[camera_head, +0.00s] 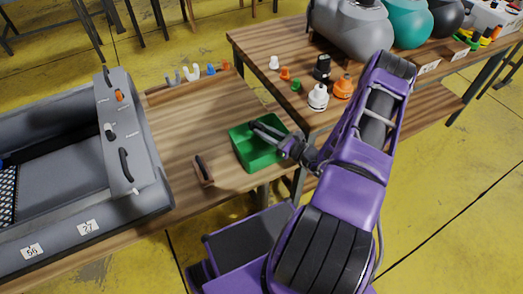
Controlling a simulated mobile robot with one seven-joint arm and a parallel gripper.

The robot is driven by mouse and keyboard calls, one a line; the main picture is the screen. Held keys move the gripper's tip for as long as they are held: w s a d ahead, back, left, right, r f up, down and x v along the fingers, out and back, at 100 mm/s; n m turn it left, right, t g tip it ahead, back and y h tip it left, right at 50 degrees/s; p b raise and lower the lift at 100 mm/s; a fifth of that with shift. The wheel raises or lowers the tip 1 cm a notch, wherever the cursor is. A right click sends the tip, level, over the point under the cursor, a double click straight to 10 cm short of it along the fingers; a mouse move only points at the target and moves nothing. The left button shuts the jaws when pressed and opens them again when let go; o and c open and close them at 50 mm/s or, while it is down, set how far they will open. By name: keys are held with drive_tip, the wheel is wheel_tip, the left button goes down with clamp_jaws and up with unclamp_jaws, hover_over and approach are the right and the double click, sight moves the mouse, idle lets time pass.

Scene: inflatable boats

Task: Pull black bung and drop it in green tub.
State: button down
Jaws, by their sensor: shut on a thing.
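The green tub (255,157) sits on the wooden bench near its right end. My gripper (262,131) reaches in from the right, with its dark fingers over the tub's far right part. It is shut on a small dark thing, which looks like the black bung; the fingers largely hide it, and its height above the tub floor is hard to tell. A black capped piece (321,67) stands upright on the table behind, among white and orange ones.
A brown-handled tool (203,170) lies left of the tub. Small coloured fittings (193,72) line the back edge. Grey, teal and black inflatables (358,28) rest on the right table.

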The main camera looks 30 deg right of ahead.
drive_tip(key=c, duration=0.6)
unclamp_jaws()
drive_tip(key=b+v, duration=0.1)
drive_tip(key=v, duration=1.6)
drive_tip(key=shift+s+d, duration=0.1)
drive_tip(key=shift+s, duration=0.1)
